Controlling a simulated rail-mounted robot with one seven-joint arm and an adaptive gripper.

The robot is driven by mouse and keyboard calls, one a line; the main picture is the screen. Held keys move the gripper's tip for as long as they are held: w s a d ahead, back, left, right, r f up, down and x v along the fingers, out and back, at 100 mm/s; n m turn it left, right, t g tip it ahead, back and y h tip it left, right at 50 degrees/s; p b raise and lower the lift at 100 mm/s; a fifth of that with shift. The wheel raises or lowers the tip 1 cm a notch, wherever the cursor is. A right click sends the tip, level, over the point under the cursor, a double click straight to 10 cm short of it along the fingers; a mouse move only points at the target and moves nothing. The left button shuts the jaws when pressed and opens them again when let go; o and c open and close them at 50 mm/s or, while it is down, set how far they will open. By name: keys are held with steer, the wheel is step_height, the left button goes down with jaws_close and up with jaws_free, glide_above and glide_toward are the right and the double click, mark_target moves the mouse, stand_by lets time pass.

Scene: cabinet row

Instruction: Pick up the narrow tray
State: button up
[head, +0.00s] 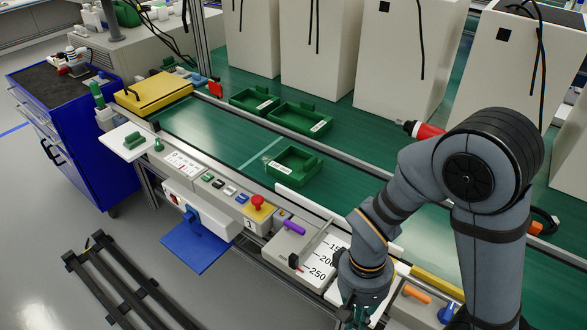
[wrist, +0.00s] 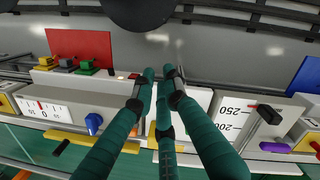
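Three green trays with white labels lie on the green conveyor in the head view: a slimmer-looking one (head: 240,96) at the back left, a wider one (head: 318,130) beside it, and one nearer the front (head: 294,180). The labels are too small to read. The back left one looks narrowest, but I cannot be sure. My gripper (head: 362,314) is at the bottom of the head view, over the front control panels, well right of and nearer than the trays. In the wrist view its teal fingers (wrist: 162,80) have gaps between their tips and hold nothing. No tray shows there.
A scale panel (head: 318,260), a purple handle (head: 294,228) and a red emergency button (head: 257,202) line the conveyor's front. A yellow box (head: 152,92) stands at the left. Tall white housings (head: 405,60) stand behind. The conveyor between the trays and yellow box is clear.

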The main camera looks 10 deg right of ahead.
steer(key=o, duration=0.8)
